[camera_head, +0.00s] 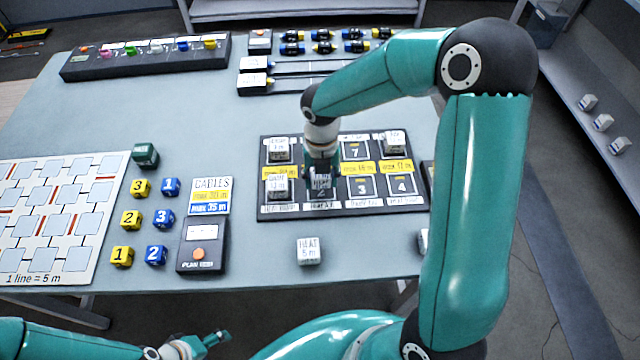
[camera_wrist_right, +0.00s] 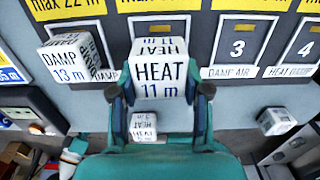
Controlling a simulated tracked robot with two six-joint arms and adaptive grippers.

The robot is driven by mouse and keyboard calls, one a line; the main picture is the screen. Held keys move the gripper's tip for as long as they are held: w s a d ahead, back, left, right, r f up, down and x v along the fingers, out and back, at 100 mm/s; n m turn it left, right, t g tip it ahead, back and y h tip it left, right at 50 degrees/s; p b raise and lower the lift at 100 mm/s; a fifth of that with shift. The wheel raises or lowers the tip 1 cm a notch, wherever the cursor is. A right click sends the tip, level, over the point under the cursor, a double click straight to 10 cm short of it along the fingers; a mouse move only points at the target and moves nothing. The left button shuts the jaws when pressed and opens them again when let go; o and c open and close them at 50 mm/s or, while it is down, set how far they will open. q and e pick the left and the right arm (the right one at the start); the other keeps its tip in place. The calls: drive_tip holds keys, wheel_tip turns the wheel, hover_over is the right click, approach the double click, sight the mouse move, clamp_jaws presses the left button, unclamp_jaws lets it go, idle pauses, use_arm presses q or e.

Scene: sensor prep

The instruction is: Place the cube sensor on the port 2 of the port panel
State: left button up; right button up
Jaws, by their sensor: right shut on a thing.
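The port panel (camera_head: 345,208) is a dark board on the table with numbered ports and yellow labels. My right gripper (camera_head: 320,172) is over the front row, at port 2, between the DAMP 13 m cube (camera_head: 277,187) and port 3 (camera_head: 361,187). In the right wrist view, the gripper (camera_wrist_right: 160,98) is shut on a white cube sensor (camera_wrist_right: 160,80) marked HEAT 11 m. The cube covers much of port 2; I cannot tell whether it touches the panel. My left gripper (camera_head: 205,342) is low at the bottom left, away from the panel; its jaws are too small to read.
A HEAT 5 m cube (camera_head: 308,250) stands on the table in front of the panel. Other cubes sit on the panel's back row (camera_head: 280,150). Ports 3, 4 (camera_head: 401,185) and 7 (camera_head: 355,151) are bare. A button box (camera_head: 201,260) and yellow and blue number cubes stand left.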

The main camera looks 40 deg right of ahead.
sight(321, 185)
wheel_tip(321, 185, down, 3)
drive_tip(key=shift+w+r, duration=0.1)
drive_tip(key=o, duration=1.1)
drive_tip(key=shift+o, duration=0.2)
wheel_tip(321, 185, up, 11)
drive_tip(key=shift+r, duration=0.5)
